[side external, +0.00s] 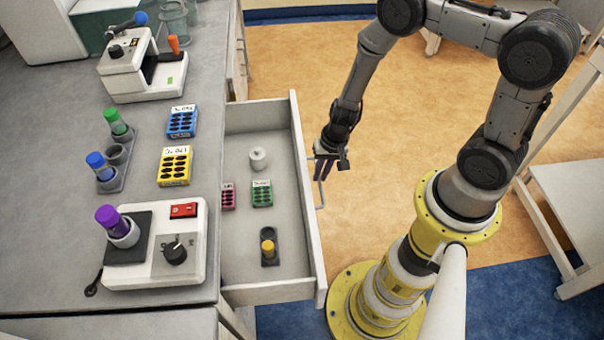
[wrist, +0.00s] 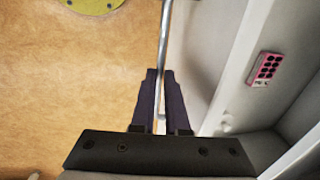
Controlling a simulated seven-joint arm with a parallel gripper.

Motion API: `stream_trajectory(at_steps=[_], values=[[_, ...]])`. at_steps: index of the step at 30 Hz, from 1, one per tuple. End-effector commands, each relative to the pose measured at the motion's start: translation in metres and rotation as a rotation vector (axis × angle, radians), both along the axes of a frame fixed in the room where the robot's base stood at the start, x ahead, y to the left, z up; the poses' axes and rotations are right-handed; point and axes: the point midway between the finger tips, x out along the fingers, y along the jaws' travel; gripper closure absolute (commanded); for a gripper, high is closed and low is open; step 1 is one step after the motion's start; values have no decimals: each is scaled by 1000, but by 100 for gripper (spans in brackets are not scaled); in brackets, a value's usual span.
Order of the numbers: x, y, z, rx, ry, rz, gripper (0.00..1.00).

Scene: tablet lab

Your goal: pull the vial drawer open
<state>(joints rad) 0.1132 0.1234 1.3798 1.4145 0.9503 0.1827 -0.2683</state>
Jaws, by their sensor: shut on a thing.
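The vial drawer (side external: 308,200) stands well out from the bench, its inside open to view. It holds a yellow-capped vial in a dark holder (side external: 268,247), a green blister pack (side external: 262,193), a pink blister pack (side external: 228,196) and a small white weight-like piece (side external: 258,158). My gripper (side external: 322,172) is at the drawer's outer front face, shut on the bar handle (side external: 319,196). In the wrist view the handle (wrist: 165,35) runs between my dark fingers (wrist: 160,90). The pink pack (wrist: 267,68) shows inside the drawer there.
On the bench (side external: 60,200) stand a device with a purple-capped vial (side external: 150,250), a rack with green and blue vials (side external: 113,165), blue (side external: 182,121) and yellow (side external: 174,166) blister packs, and a white instrument (side external: 140,70). Open floor (side external: 400,150) lies right of the drawer.

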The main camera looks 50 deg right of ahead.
Motion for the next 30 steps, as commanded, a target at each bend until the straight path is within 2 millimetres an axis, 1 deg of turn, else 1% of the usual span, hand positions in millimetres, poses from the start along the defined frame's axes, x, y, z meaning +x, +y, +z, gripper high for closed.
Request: stream_trajectory(at_steps=[1,3,9,14,23,24,26,27,29,30], values=[[-4,-6,1,-1,-4,-5,100],[-10,-13,1,-1,-4,-3,100],[-22,-24,1,0,-3,0,100],[-26,-27,1,1,-2,1,100],[-26,-27,1,0,-3,1,100],[-26,-27,1,0,-3,1,86],[-26,-27,1,0,-3,1,75],[-26,-27,1,0,-3,1,68],[-26,-27,1,0,-2,1,58],[-26,-27,1,0,-2,1,58]])
